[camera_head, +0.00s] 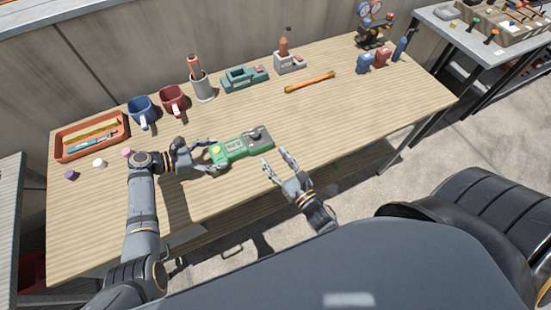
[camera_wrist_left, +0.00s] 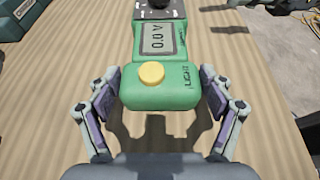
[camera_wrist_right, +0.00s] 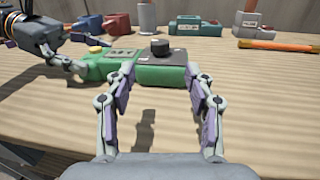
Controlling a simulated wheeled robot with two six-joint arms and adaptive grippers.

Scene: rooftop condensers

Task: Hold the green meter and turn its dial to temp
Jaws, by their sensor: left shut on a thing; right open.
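The green meter (camera_head: 236,150) lies on the wooden table, screen up. Its display (camera_wrist_left: 158,38) reads 0.0 V, and a yellow button (camera_wrist_left: 151,74) labelled LIGHT sits at the near end. My left gripper (camera_head: 212,155) is shut on that end, one finger along each side. The black dial (camera_wrist_right: 160,47) stands on a dark panel at the meter's other end; its marks are too small to read. My right gripper (camera_wrist_right: 158,72) is open and empty, just in front of the dial end and apart from it.
Behind the meter stand a blue mug (camera_head: 141,111), a red mug (camera_head: 173,100), a grey cup (camera_head: 202,87) and a teal device (camera_head: 244,78). An orange-ended rod (camera_head: 310,82) lies further right. An orange tray (camera_head: 92,136) is at the left. The table right of the meter is clear.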

